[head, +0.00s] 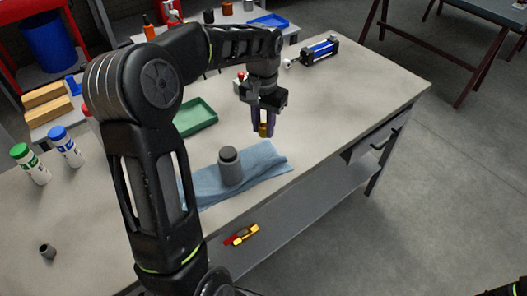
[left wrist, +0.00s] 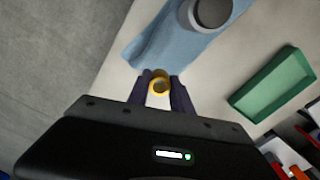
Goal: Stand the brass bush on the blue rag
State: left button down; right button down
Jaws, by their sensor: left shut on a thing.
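My left gripper (head: 263,121) is shut on the brass bush (head: 263,131), a small yellow ring-like piece between the purple fingertips. The bush also shows in the left wrist view (left wrist: 159,84), where I look into its open end. The blue rag (head: 268,160) lies on the workbench, slightly creased, near the front edge. The bush is held above the bench close to the rag's far right part; the exact height is hard to tell. A grey cylinder with a dark top (head: 229,169) stands on the rag.
A green tray (head: 195,117) lies behind the rag. A blue-and-silver cylinder unit (head: 318,50) lies at the far side. White bottles with green (head: 31,165) and blue (head: 65,147) caps stand left. The rag's right part and the bench to its right are clear.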

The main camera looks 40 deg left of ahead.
pick_arm(q)
send_over(263, 161)
jog(key=shift+w+a+f+p, duration=0.15)
jog(key=shift+f+p, duration=0.1)
jog(key=shift+f, duration=1.3)
jog(key=shift+w+f+p, duration=0.1)
jog(key=shift+f+p, duration=0.1)
jog(key=shift+f, duration=1.35)
notch_tip(263, 161, down, 4)
jog(key=shift+r+p, duration=0.15)
jog(key=shift+p, duration=0.2)
jog(key=shift+s+f+b, duration=0.15)
jog(key=shift+f+b, duration=0.45)
jog(key=shift+f, duration=0.1)
jog(key=c, duration=1.4)
grip_release()
jog(key=shift+s+f, duration=0.1)
jog(key=shift+c, duration=0.2)
jog(key=shift+r+p, duration=0.35)
jog(key=r, duration=0.8)
jog(key=r+b, duration=0.1)
jog(key=r, duration=0.4)
jog(key=shift+w, duration=0.25)
